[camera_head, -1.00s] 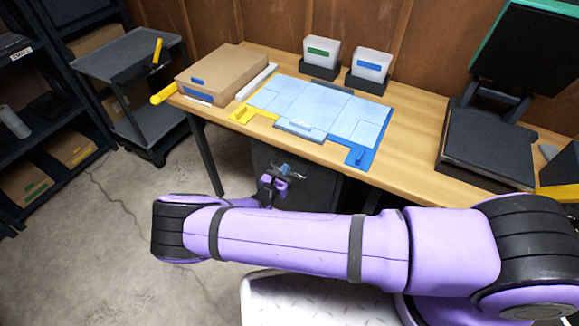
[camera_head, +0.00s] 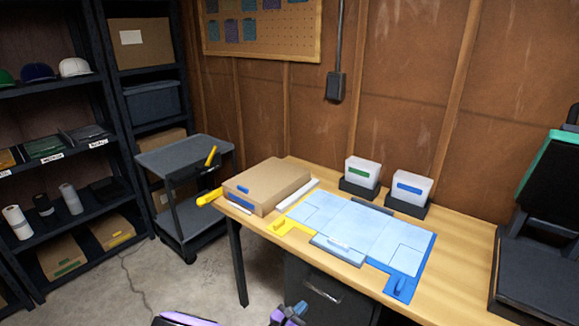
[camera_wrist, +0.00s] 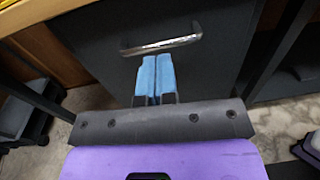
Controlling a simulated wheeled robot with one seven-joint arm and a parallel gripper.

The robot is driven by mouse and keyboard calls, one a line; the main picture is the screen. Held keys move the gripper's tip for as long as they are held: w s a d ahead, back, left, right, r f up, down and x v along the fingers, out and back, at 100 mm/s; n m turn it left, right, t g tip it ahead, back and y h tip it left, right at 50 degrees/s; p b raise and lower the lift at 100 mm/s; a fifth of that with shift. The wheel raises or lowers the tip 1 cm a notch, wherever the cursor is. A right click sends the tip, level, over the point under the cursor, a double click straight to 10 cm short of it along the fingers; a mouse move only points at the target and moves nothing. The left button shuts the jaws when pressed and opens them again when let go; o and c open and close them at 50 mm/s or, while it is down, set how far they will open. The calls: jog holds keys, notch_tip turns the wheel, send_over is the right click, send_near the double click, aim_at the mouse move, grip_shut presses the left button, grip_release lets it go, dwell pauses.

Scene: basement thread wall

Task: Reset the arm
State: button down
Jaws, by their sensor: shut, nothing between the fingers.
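My gripper (camera_wrist: 157,78) is in the middle of the wrist view. Its two blue fingers are together and nothing shows between them. It points at the dark drawer cabinet (camera_wrist: 95,45) under the table, with the silver drawer handle (camera_wrist: 161,45) just beyond the fingertips. I cannot tell the exact gap, but the fingers are not closed around the handle. In the head view, the blue fingertips of my gripper (camera_head: 295,309) show at the bottom edge, low in front of the cabinet (camera_head: 310,287). Most of my purple arm is out of that view.
The wooden table (camera_head: 465,255) holds a cardboard box (camera_head: 268,184), a light-blue panel mat (camera_head: 360,228), two bins (camera_head: 362,172) and a black stand (camera_head: 530,265). A grey cart (camera_head: 185,155) and dark shelves (camera_head: 60,85) stand left. Concrete floor (camera_head: 200,290) is open in front.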

jog(key=d+r+m+g+y, duration=0.2)
jog(key=d+r+m+g, duration=0.3)
jog(key=r, duration=0.8)
jog(key=s+d+r+m+g+y, duration=0.1)
jog(key=d+r+m+g, duration=0.5)
jog(key=r, duration=0.7)
jog(key=d+r+m+g+y, duration=0.2)
jog(key=d+r+m, duration=0.35)
jog(key=r, duration=0.75)
jog(key=s+d+r+m+t+y, duration=0.1)
jog(key=s+d+r+m+y, duration=0.5)
jog(key=s+r, duration=0.65)
jog(key=s+d+r+m+t, duration=0.1)
jog(key=s+r+m+t, duration=0.1)
jog(key=s, duration=0.4)
jog(key=s+d+r+m+t, duration=0.2)
jog(key=s+r, duration=0.3)
jog(key=s, duration=0.1)
jog(key=shift+d+r+m+y, duration=0.2)
jog(key=shift+d+m+y, duration=0.1)
jog(key=shift+m+y, duration=0.1)
